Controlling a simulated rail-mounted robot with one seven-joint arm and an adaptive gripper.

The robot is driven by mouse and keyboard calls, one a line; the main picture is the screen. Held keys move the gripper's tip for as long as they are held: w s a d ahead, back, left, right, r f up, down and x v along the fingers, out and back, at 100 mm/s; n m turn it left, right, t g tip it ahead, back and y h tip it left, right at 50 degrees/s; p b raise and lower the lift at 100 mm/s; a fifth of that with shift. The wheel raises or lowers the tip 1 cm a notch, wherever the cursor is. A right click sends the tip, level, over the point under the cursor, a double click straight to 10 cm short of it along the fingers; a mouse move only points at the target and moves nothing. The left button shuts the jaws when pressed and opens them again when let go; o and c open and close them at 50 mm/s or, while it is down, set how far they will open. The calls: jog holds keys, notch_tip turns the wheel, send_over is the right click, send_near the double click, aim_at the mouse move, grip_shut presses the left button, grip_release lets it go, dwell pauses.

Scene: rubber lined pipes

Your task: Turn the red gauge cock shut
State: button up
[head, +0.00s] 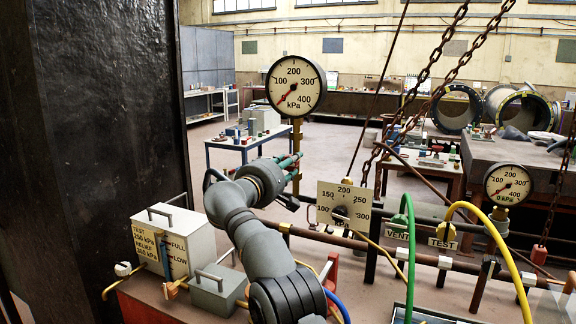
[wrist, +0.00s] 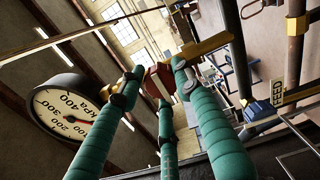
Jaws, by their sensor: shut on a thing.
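The red gauge cock (wrist: 157,82) shows in the wrist view between the fingertips of my gripper (wrist: 160,84). It sits against a brass fitting (wrist: 205,47). My gripper has teal ribbed fingers and is shut on the red handle. In the head view my gripper (head: 294,163) is at the brass stem (head: 297,140) below the large round gauge (head: 296,87); the fingers hide the cock there. The gauge needle points to the lower left, near the low end. The gauge also shows at the left in the wrist view (wrist: 72,110). The handle's exact angle is hard to tell.
A square dial plate (head: 343,207) stands right of my arm. Green (head: 409,245) and yellow (head: 512,260) hoses arch at VENT and TEST. Rusty chains (head: 425,75) hang at the right. A grey box (head: 172,240) stands at left. A blue FEED fitting (wrist: 277,93) shows in the wrist view.

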jog(key=shift+d, duration=0.3)
jog(key=o, duration=1.1)
jog(key=shift+d, duration=0.1)
jog(key=shift+o, duration=0.2)
jog(key=shift+a, duration=0.2)
jog(key=shift+s, duration=0.15)
jog(key=v, duration=1.2)
jog(key=shift+w+d, duration=0.1)
jog(key=shift+w, duration=0.1)
jog(key=x, duration=1.1)
jog(key=shift+w+d, duration=0.1)
jog(key=shift+w, duration=0.3)
